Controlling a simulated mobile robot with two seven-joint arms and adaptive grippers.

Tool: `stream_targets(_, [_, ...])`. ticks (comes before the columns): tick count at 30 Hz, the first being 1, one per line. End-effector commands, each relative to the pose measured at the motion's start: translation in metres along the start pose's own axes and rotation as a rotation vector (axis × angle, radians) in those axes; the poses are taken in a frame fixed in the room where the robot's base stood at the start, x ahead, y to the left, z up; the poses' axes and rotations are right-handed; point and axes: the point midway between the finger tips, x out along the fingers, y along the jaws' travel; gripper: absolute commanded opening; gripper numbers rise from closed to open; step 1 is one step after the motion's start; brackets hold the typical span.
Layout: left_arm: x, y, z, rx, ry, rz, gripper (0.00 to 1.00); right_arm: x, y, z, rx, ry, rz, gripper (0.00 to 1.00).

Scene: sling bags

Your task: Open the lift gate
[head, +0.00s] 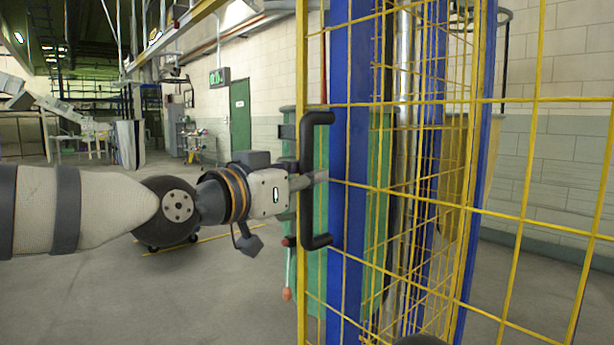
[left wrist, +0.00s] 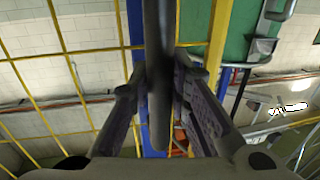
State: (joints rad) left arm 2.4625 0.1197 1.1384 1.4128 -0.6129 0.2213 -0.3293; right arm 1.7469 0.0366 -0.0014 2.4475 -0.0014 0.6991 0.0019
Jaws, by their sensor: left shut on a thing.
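The lift gate is a yellow wire-mesh panel (head: 303,60) with blue uprights (head: 348,60), filling the right half of the head view. A black C-shaped handle (head: 306,222) stands upright on its left edge. My left gripper (head: 308,180) reaches in from the left and is shut on the handle's upright grip, around its middle. In the left wrist view, the dark handle bar (left wrist: 158,60) runs between the two fingers of the left gripper (left wrist: 158,85). My right gripper does not show.
Green panels (head: 290,150) and a pale block wall stand behind the gate. A green door (head: 240,115) and a cluttered table (head: 82,135) are farther back. The grey floor (head: 215,300) at front left is clear.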

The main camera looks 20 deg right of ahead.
Motion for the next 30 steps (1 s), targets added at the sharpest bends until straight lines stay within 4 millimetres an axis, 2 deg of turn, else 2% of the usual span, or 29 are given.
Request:
stream_targets(3, [0.0,-0.001,-0.001,0.0,0.003,-0.001,0.0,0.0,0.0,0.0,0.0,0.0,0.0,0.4])
stream_targets(4, [0.0,-0.001,-0.001,0.0,0.003,-0.001,0.19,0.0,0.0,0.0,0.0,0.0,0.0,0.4])
stream_targets(6, [0.0,-0.001,-0.001,0.0,0.003,-0.002,0.35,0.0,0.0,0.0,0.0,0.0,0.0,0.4])
stream_targets(7, [0.0,-0.001,-0.001,0.0,0.003,-0.002,0.38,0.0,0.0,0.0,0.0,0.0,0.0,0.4])
stream_targets(17, [-0.005,-0.002,-0.001,0.0,0.003,-0.002,0.38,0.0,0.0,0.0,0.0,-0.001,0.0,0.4])
stream_targets(20, [-0.025,-0.002,-0.001,0.002,0.002,-0.002,0.38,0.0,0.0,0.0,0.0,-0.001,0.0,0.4])
stream_targets(27, [-0.09,-0.001,-0.002,0.0,0.004,-0.003,0.38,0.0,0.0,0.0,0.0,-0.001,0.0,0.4])
stream_targets(30, [-0.108,-0.001,-0.001,0.001,0.003,-0.003,0.38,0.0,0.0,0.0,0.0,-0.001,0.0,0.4])
